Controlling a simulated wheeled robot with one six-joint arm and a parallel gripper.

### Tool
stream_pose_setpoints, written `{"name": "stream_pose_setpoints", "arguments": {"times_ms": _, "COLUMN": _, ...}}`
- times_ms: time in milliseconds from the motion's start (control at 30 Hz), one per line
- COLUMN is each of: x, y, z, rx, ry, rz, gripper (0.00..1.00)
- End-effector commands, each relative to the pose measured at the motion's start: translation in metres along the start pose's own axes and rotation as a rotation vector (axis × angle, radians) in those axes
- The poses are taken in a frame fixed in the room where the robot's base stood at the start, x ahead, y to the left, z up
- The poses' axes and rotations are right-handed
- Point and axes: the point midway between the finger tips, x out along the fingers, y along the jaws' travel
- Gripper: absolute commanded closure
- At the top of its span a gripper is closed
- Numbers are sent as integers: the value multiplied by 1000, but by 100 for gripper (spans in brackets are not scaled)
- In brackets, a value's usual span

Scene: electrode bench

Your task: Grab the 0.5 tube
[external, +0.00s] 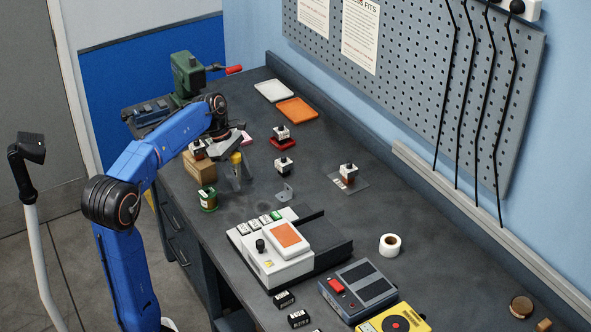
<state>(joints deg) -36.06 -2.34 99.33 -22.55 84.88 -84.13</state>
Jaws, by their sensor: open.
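My blue arm reaches over the left part of the dark bench. My gripper (238,182) is open, with its fingers pointing down close above the bench top. A small yellow-topped item (236,157) shows at the fingers; I cannot tell whether it stands between them or behind them. No marking reading 0.5 is legible, so I cannot tell which thing is the 0.5 tube. A green tin (208,198) with a pale label stands just left of my gripper, near the front edge.
A wooden block (200,168) stands left of my gripper. Small black-and-white pieces (284,166) and a metal bracket (285,192) lie to the right. A white device (270,250) fills the middle. White and orange trays (298,110) lie behind. Bench (335,215) is clear right of the bracket.

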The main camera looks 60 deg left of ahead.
Motion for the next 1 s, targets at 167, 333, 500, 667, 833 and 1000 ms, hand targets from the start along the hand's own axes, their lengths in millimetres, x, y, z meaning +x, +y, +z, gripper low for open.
{"name": "stream_pose_setpoints", "arguments": {"times_ms": 167, "x": 7, "y": 0, "z": 0, "rx": 0, "ry": 0, "rz": 0, "gripper": 54}}
{"name": "stream_pose_setpoints", "arguments": {"times_ms": 333, "x": 6, "y": 0, "z": 0, "rx": 0, "ry": 0, "rz": 1, "gripper": 56}}
{"name": "stream_pose_setpoints", "arguments": {"times_ms": 500, "x": 6, "y": 0, "z": 0, "rx": 0, "ry": 0, "rz": 1, "gripper": 97}}
{"name": "stream_pose_setpoints", "arguments": {"times_ms": 667, "x": 6, "y": 0, "z": 0, "rx": 0, "ry": 0, "rz": 1, "gripper": 100}}
{"name": "stream_pose_setpoints", "arguments": {"times_ms": 833, "x": 6, "y": 0, "z": 0, "rx": 0, "ry": 0, "rz": 1, "gripper": 100}}
{"name": "stream_pose_setpoints", "arguments": {"times_ms": 1000, "x": -2, "y": 0, "z": 3, "rx": 1, "ry": 0, "rz": 2, "gripper": 100}}
